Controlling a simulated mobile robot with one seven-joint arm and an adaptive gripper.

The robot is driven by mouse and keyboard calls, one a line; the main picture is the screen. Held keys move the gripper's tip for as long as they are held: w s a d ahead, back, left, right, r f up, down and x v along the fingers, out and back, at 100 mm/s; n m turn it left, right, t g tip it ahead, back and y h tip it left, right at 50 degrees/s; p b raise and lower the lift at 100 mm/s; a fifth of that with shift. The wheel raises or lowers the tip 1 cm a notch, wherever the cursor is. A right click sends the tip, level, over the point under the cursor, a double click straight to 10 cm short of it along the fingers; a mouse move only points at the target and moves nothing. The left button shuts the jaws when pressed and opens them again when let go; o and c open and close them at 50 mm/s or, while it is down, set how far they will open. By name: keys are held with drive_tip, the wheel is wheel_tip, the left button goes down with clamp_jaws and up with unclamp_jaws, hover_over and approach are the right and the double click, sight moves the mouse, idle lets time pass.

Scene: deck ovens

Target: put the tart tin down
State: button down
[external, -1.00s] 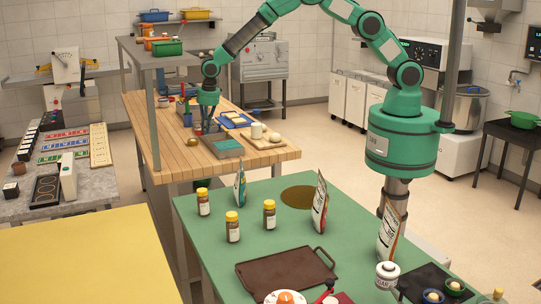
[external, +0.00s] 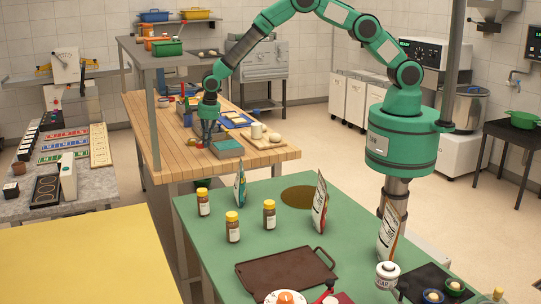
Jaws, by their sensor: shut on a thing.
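The tin itself is too small and too hidden by the fingers to make out. I cannot tell whether it touches the worktop.
A post (external: 152,120) and a raised shelf stand at the left. The worktop's front left is clear.

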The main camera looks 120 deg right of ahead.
sight(206, 156)
idle(0.3)
drive_tip(key=shift+f, duration=1.95)
drive_tip(key=c, duration=1.9)
unclamp_jaws()
drive_tip(key=shift+f, duration=0.1)
drive_tip(key=shift+c, duration=0.2)
wheel_tip(206, 156, up, 12)
drive_tip(key=s+a, duration=0.1)
drive_tip(key=shift+a, duration=0.3)
drive_tip(key=shift+s, duration=0.1)
